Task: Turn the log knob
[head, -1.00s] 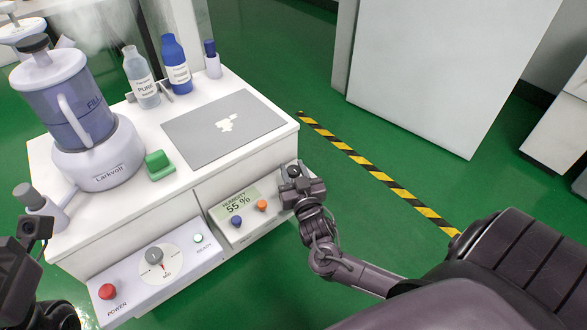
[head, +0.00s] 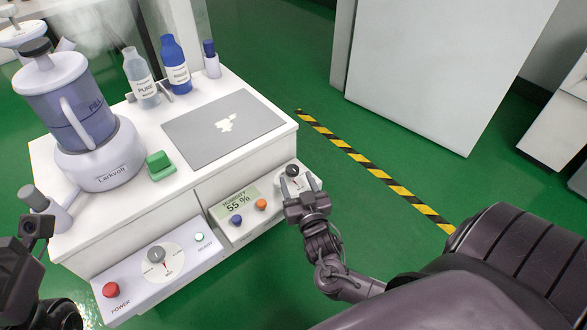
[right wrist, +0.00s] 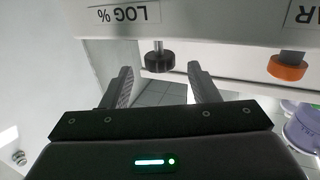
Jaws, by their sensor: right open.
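The log knob (head: 292,170) is a small black knob on the right end of the humidity unit's front panel. In the right wrist view the black knob (right wrist: 159,62) sits on a short shaft beside an upside-down "LOG %" label (right wrist: 124,14). My right gripper (head: 299,183) is open in front of the panel. In the right wrist view its fingers (right wrist: 160,69) stand apart on either side of the knob, with gaps visible. Whether the tips overlap the knob in depth is unclear. My left gripper (head: 22,272) is partly in view at the lower left edge; its fingers cannot be made out.
An orange knob (head: 261,204) and a blue knob (head: 236,219) sit left of the log knob, below the humidity display (head: 238,201). A lower panel has a red power button (head: 111,289) and a grey dial (head: 156,254).

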